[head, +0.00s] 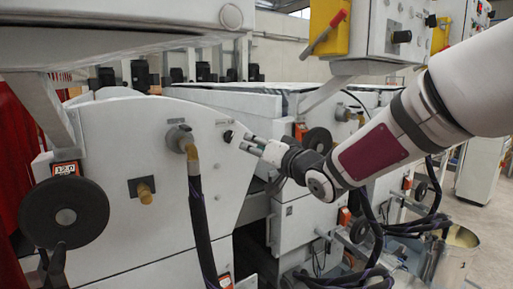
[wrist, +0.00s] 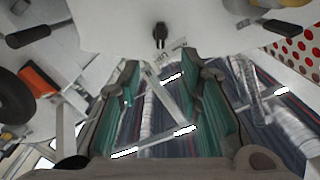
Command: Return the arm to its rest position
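My arm reaches in from the right in the head view. My gripper (head: 238,142) is in front of the white side panel of the roller coater (head: 228,185). In the wrist view my gripper (wrist: 160,68) has its two teal-padded fingers apart, with nothing held between them. A small dark fitting (wrist: 160,36) on a white panel shows beyond the gap between the fingertips. I cannot tell how far the fingertips are from the panel.
A black handwheel (head: 66,212) and a valve with a hose (head: 181,139) stick out of the machine on the left. A yellow box with a red handle (head: 329,28) and a control box (head: 398,30) are above my arm. A metal bucket (head: 452,262) stands at lower right. Open floor (head: 492,220) lies at far right.

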